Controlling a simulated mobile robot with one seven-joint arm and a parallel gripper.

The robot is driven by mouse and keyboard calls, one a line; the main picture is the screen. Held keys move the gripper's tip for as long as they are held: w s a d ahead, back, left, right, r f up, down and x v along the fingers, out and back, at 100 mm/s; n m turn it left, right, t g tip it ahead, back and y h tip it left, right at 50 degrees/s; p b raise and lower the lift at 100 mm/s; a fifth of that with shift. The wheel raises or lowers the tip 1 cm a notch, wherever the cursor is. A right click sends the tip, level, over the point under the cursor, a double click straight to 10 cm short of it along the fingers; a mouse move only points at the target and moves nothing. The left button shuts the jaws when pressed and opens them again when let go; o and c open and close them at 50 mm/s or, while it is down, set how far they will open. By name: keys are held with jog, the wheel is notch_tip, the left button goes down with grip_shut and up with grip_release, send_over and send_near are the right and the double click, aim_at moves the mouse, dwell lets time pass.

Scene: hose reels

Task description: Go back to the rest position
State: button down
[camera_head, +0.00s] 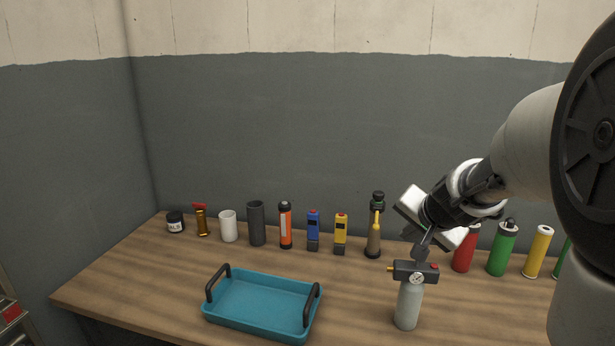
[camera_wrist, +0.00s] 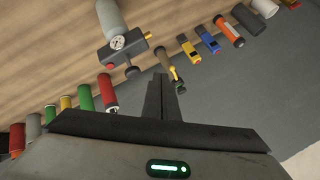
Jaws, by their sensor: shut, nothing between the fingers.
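My gripper (camera_head: 421,246) is shut and empty. In the head view it hangs at the right, just above and behind a grey bottle (camera_head: 409,303) with a dark valve head and a round gauge. In the wrist view the shut fingers (camera_wrist: 164,98) point up the picture, and the bottle (camera_wrist: 112,20) lies beyond them, upper left. Whether the fingertips touch the valve head I cannot tell from the head view; the wrist view shows a gap.
A wooden table (camera_head: 165,285) carries a teal tray (camera_head: 262,303) with two black handles. A row of items along the wall includes an orange torch (camera_head: 285,226), a blue device (camera_head: 313,230), a yellow device (camera_head: 340,233) and a green cylinder (camera_head: 502,250).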

jog(key=s+a+r+n+g+y+p, duration=0.1)
jog(key=s+a+r+n, duration=0.2)
jog(key=s+a, duration=0.35)
jog(key=s+a+r+n+g+y+p, duration=0.1)
jog(key=s+a+r+n, duration=0.3)
jog(key=s, duration=0.4)
jog(key=s+a+n+g+h+p, duration=0.1)
jog(key=s+n, duration=0.1)
jog(key=s, duration=1.1)
jog(key=shift+f+h, duration=0.3)
jog(key=shift+f, duration=0.05)
